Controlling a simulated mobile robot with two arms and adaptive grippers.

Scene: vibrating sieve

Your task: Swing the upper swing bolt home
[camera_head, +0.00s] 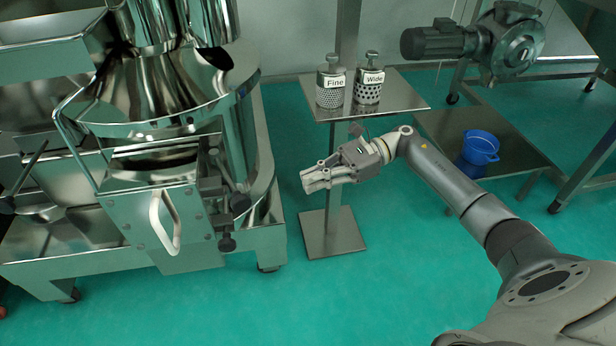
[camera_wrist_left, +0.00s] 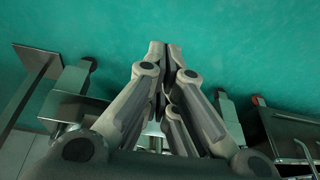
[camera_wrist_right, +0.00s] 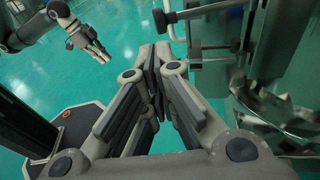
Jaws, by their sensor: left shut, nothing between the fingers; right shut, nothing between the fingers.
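My left gripper (camera_wrist_left: 164,50) is shut and empty over the floor.
The hatch has a white handle (camera_head: 165,222). A stand (camera_head: 405,92) behind my right gripper carries canisters labelled Fine (camera_head: 331,82) and Wide (camera_head: 369,80). A blue bucket (camera_head: 478,150) is on a low shelf at right. The floor in front is free.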

